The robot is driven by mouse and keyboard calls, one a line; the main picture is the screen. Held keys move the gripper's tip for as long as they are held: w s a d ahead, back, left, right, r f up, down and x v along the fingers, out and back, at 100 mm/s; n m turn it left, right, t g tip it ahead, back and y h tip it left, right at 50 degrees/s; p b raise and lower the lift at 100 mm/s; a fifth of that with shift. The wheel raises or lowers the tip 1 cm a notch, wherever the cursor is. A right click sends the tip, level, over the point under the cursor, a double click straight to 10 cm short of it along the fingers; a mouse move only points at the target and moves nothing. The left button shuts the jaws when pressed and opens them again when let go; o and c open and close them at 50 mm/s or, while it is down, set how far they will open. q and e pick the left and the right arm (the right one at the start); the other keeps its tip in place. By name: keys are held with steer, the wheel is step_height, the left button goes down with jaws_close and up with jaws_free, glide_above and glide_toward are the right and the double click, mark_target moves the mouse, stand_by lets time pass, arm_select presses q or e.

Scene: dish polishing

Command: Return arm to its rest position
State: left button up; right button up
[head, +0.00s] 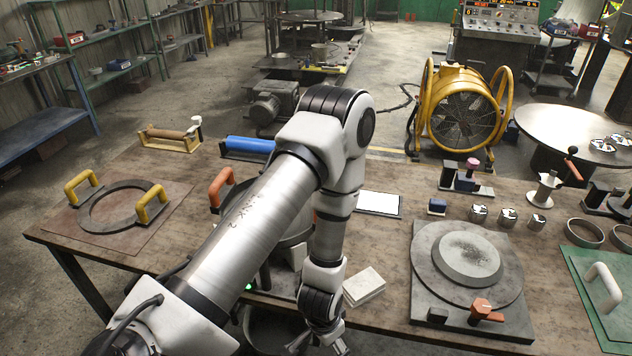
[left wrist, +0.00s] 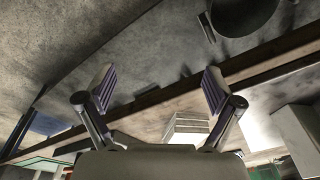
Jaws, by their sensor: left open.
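My left arm crosses the middle of the head view and bends down in front of the table. My left gripper (head: 322,346) is small and cut off by the bottom edge there, close to the front edge of the workbench (head: 390,328). In the left wrist view my left gripper (left wrist: 158,86) has its two fingers spread wide apart with nothing between them. A stack of pale blocks (head: 364,287) lies on the bench just right of my wrist, apart from the gripper. My right gripper is in neither view.
A grey polishing plate (head: 440,288) with a round disc sits right of the arm. A ring fixture with yellow handles (head: 124,207) is at the left. A round-based device with orange handles (head: 221,187) is partly hidden behind my arm. A yellow fan (head: 462,105) stands behind the bench.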

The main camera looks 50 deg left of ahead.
arm_select(q)
steer(key=s+d+f+n+g, duration=0.1)
steer(key=s+d+f, duration=0.1)
steer(key=s, duration=0.3)
steer(key=s+d+f+g, duration=0.1)
steer(key=s+d, duration=0.2)
steer(key=s, duration=0.3)
step_height(320, 180, down, 11)
steer(key=b, duration=1)
steer(key=shift+a+f+b, duration=0.15)
steer(key=shift+a+b, duration=0.15)
steer(key=shift+b, duration=0.1)
steer(key=shift+w, duration=0.1)
